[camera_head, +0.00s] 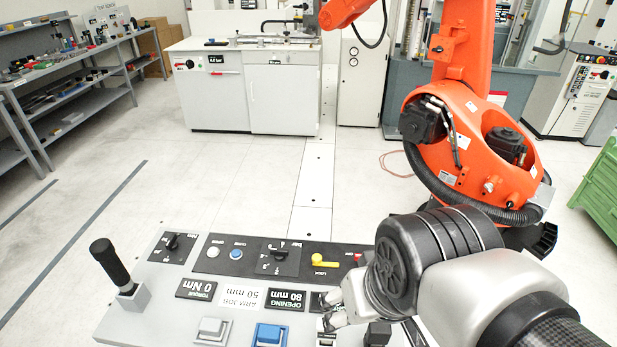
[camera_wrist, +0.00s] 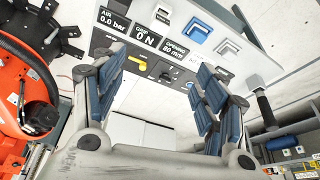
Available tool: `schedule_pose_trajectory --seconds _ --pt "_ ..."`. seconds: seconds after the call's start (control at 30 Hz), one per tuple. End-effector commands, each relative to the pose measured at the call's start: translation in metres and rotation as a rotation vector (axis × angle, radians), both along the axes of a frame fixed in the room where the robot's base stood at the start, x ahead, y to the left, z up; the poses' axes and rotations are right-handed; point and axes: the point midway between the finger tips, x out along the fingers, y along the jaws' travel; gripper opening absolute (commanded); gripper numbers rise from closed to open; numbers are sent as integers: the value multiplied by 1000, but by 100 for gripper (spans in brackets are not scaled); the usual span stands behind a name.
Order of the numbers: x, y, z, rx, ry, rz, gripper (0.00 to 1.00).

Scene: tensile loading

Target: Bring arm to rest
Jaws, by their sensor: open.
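My arm comes in from the lower right in the head view, grey and black. My gripper (camera_head: 345,308) is over the right part of a grey control console (camera_head: 150,285). In the wrist view my gripper (camera_wrist: 163,82) is open, its blue-padded fingers wide apart with nothing between them. The console (camera_wrist: 262,48) lies beyond the fingertips there. Its signs read air 0.0 bar, grip 0 N and opening 80 mm. I cannot tell whether a finger touches the console. My wrist hides the console's right end in the head view.
A black joystick (camera_head: 112,268) stands up at the console's left. A yellow lever (camera_head: 325,261) and a blue button (camera_head: 268,335) are near my gripper. A large orange robot arm (camera_head: 470,140) stands behind my wrist. Open floor (camera_head: 230,180) lies beyond the console.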

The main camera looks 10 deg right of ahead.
Motion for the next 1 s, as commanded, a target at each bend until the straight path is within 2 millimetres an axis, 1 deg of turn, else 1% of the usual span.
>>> schedule_pose_trajectory --seconds 0.03,0.1,0.2,1.0 --pt "-8 0 5 -5 -23 11 66" --pt "-17 0 8 -10 -36 22 66" --pt "-23 0 11 -14 -47 31 66" --pt "-23 0 11 -14 -48 32 66"
